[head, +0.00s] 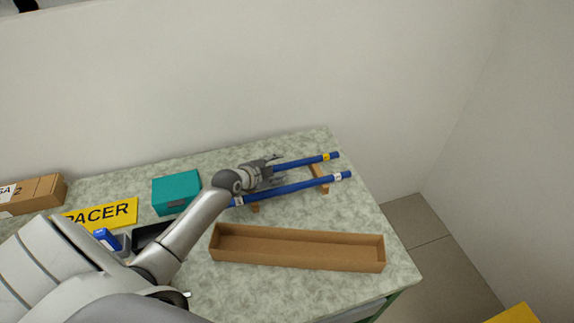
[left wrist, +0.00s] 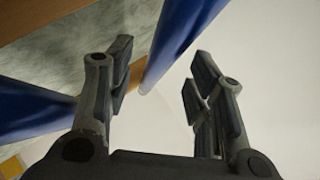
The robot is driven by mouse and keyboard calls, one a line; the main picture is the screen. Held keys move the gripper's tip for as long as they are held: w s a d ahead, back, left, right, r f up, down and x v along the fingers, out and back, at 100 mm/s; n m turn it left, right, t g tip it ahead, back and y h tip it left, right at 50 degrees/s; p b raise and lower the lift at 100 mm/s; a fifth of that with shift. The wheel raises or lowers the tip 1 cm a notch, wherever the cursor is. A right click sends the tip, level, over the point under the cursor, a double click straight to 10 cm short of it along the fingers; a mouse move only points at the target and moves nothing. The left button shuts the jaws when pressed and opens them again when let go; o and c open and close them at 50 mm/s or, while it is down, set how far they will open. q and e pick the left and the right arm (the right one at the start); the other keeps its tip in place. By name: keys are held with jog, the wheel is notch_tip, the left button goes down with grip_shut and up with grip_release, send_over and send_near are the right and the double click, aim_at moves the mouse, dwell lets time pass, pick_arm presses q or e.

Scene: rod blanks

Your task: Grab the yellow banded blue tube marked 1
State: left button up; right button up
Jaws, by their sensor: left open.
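Two blue tubes lie side by side across wooden rests in the head view. The far blue tube (head: 298,163) has a yellow band (head: 326,157) near its right end; its left part is hidden behind my gripper. The near blue tube (head: 290,188) has white bands near its ends. I cannot read a number on either. My left gripper (head: 276,170) is at the left part of the far tube. In the left wrist view its fingers (left wrist: 162,70) are apart, with one blue tube (left wrist: 182,35) beyond the gap and another blue tube (left wrist: 30,108) at left. My right gripper is not in view.
An open brown tray (head: 298,262) lies in front of the tubes. A wooden rest (head: 319,180) supports their right ends. A teal box (head: 176,190), a yellow sign (head: 115,213) and a cardboard box (head: 38,193) stand to the left. A wall is behind the table.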

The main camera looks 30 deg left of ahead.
pick_arm(q)
jog(key=shift+w+f, duration=0.35)
jog(key=shift+w, duration=0.25)
grip_shut()
